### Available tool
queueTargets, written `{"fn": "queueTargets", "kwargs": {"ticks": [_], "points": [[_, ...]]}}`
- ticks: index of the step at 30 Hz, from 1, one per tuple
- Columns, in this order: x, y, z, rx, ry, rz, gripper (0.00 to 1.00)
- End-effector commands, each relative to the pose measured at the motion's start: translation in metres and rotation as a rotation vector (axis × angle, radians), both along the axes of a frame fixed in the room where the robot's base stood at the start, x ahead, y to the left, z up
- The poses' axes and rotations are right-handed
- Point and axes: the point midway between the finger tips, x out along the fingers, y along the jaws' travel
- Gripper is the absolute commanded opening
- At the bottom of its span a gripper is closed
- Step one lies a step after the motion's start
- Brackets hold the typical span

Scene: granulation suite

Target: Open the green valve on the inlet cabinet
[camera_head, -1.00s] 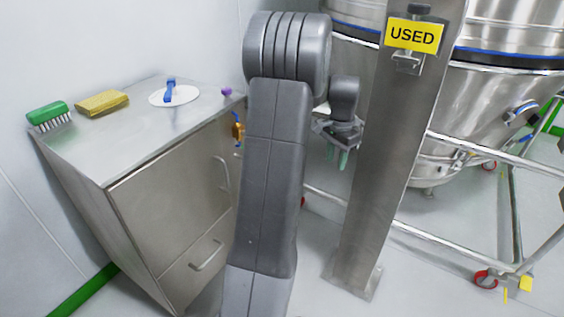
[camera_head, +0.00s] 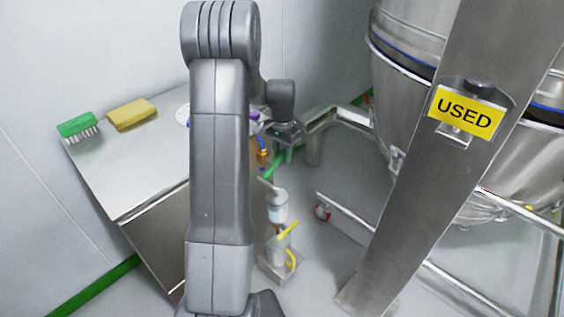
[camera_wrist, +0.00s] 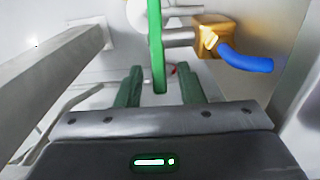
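The green valve handle (camera_wrist: 156,45) shows in the wrist view as a long upright bar coming down from the top. Its lower end lies between the two green fingers of my gripper (camera_wrist: 161,86). The fingers are apart, with gaps visible on both sides of the bar. In the head view my gripper (camera_head: 286,148) is beyond my arm, by the right side of the steel cabinet (camera_head: 125,185). A brass valve (camera_wrist: 212,36) with a blue handle (camera_wrist: 246,62) is right of the green one. The green valve's body is mostly out of view.
A green brush (camera_head: 77,125) and a yellow sponge (camera_head: 131,114) lie on the cabinet top. A steel post with a yellow USED sign (camera_head: 466,109) stands right, before a large steel vessel (camera_head: 405,75). A pump-like unit (camera_head: 278,225) stands on the floor below my gripper.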

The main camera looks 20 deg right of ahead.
Motion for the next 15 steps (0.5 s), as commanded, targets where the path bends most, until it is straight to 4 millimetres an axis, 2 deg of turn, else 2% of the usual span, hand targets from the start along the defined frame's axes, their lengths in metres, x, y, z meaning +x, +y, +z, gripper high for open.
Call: {"fn": "queueTargets", "kwargs": {"ticks": [1,6,15], "points": [[-0.001,0.000,-0.011,0.002,0.003,0.000,0.35],[0.000,0.000,-0.028,0.001,0.003,0.000,0.35],[0.000,0.000,-0.032,0.000,0.000,0.000,0.35]]}}
